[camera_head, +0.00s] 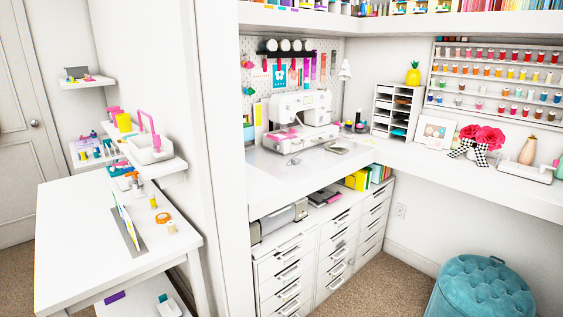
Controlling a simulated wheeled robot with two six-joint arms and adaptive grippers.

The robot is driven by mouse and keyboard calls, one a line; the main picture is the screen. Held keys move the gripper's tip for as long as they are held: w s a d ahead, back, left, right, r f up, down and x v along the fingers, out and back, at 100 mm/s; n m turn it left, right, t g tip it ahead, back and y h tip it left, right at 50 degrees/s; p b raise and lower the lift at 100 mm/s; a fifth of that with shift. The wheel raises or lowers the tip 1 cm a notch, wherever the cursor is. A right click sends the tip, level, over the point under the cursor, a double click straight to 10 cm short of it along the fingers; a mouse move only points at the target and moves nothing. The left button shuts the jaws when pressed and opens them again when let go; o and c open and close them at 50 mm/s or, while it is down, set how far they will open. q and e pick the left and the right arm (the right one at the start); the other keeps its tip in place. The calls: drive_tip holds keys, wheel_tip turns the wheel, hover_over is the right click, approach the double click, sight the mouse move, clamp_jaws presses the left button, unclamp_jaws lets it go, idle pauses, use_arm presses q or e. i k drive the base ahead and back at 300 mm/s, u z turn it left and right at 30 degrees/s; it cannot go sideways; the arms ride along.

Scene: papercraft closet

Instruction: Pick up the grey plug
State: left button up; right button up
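I cannot make out a grey plug for certain in the head view. A small grey item (294,161) lies on the white desk (270,170) in front of the sewing machine, too small to identify. A flat greyish item (337,149) lies on the desk to its right. A white wall outlet (400,210) is below the desk on the right, with no plug visible in it. Neither of my grippers is in view.
A white table (85,240) with craft items is at left. A teal ottoman (482,290) sits at lower right. Carpet (375,285) between drawers and ottoman is clear.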

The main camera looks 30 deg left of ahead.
sight(296, 161)
drive_tip(key=i, duration=3.1)
drive_tip(key=u, duration=2.25)
